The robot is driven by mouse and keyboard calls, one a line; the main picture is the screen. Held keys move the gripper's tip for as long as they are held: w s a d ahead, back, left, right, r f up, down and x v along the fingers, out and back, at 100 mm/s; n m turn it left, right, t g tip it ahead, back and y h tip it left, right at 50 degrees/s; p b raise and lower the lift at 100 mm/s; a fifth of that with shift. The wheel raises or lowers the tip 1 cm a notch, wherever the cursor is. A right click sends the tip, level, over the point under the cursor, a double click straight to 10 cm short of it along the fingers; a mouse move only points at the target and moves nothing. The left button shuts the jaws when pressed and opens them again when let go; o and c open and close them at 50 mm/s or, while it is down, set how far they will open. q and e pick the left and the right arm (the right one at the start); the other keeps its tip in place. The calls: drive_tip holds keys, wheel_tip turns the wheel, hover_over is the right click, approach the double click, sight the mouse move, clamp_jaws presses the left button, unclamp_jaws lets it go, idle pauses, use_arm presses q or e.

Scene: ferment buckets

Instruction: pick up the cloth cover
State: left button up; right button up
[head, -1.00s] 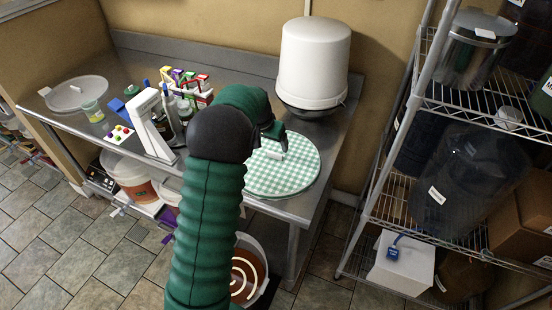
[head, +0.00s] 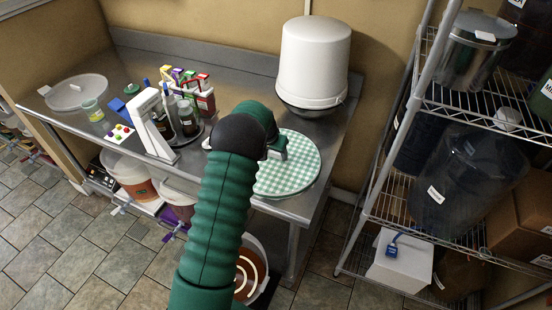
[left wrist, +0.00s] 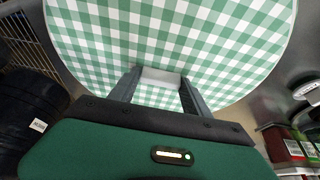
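The cloth cover (head: 297,170) is a round green-and-white checked disc at the right end of the steel table. My left gripper (head: 278,150) is at its upper left part in the head view, and my arm hides part of its left side. In the left wrist view the cloth cover (left wrist: 230,45) fills the top. A pale block-shaped handle (left wrist: 160,80) on it sits between the two fingers of my left gripper (left wrist: 161,82). The fingers appear to touch both its sides. I cannot tell whether the cover is lifted. My right gripper is not in view.
A large white tub (head: 314,62) stands upside down behind the cover. A white stand (head: 152,125), bottles and small boxes are left of my arm. A wire shelf (head: 380,170) with dark containers is at the right. An orange-filled bucket (head: 250,270) is below the table.

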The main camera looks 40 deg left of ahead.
use_arm(q)
drive_tip(key=shift+a+f, duration=0.1)
drive_tip(key=shift+a, duration=0.1)
drive_tip(key=c, duration=0.5)
drive_tip(key=shift+d, duration=0.1)
drive_tip(key=c, duration=0.4)
